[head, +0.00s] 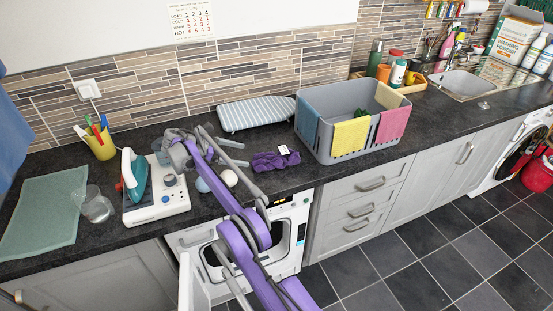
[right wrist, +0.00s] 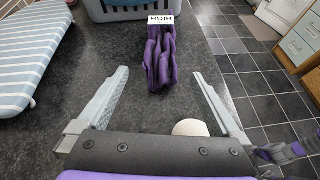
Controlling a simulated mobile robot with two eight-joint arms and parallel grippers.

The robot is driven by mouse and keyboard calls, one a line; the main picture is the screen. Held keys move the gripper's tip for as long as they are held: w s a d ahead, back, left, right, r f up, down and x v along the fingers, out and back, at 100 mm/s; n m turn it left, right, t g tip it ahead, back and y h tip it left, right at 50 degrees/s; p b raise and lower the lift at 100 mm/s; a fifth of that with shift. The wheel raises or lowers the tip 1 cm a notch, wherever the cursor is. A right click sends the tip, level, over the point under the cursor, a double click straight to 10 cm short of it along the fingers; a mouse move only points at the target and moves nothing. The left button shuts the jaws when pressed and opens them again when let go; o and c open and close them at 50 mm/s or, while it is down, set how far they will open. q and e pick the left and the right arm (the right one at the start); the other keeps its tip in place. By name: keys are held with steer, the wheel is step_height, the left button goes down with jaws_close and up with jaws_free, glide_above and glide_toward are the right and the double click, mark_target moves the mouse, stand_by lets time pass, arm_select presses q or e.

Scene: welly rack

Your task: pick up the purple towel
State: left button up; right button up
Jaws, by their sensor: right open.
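The purple towel (head: 272,162) lies bunched on the dark worktop in front of the grey basket, with a white printed tag at its far end. In the right wrist view the towel (right wrist: 159,58) lies straight ahead, between the lines of the two fingers and a little beyond their tips. My right gripper (head: 238,152) is open and empty, just left of the towel in the head view. Its spread fingers also show in the right wrist view (right wrist: 160,80). My left gripper is not in view.
A grey basket (head: 318,146) with hanging cloths stands behind the towel. A striped ironing board (head: 256,113) lies at the back. A white ball (head: 229,178) sits close to my right gripper. A teal iron (head: 135,177) stands at left. The worktop's front edge is near the towel.

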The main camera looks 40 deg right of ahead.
mark_target(258, 159)
steer(key=shift+d+f+g+h, duration=0.3)
steer(key=shift+f, duration=0.2)
steer(key=shift+s+d+f, duration=0.15)
steer(key=shift+f, duration=0.05)
steer(key=b+x, duration=0.2)
steer(key=x, duration=0.2)
steer(key=shift+s+d+f, duration=0.25)
steer(key=shift+f, duration=0.05)
steer(key=shift+s+d, duration=0.3)
steer(key=shift+d, duration=0.25)
steer(key=shift+d+f+b, duration=0.2)
steer(key=shift+d+b, duration=0.15)
steer(key=x, duration=0.3)
steer(key=shift+d+f+b, duration=0.1)
steer(key=shift+d+b, duration=0.15)
steer(key=shift+b, duration=0.1)
steer(key=shift+s+d, duration=0.15)
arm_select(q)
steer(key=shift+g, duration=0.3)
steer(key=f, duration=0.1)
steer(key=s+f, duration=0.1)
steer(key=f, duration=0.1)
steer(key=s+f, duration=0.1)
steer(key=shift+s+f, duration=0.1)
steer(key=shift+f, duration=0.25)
arm_select(e)
steer(key=shift+c, duration=0.2)
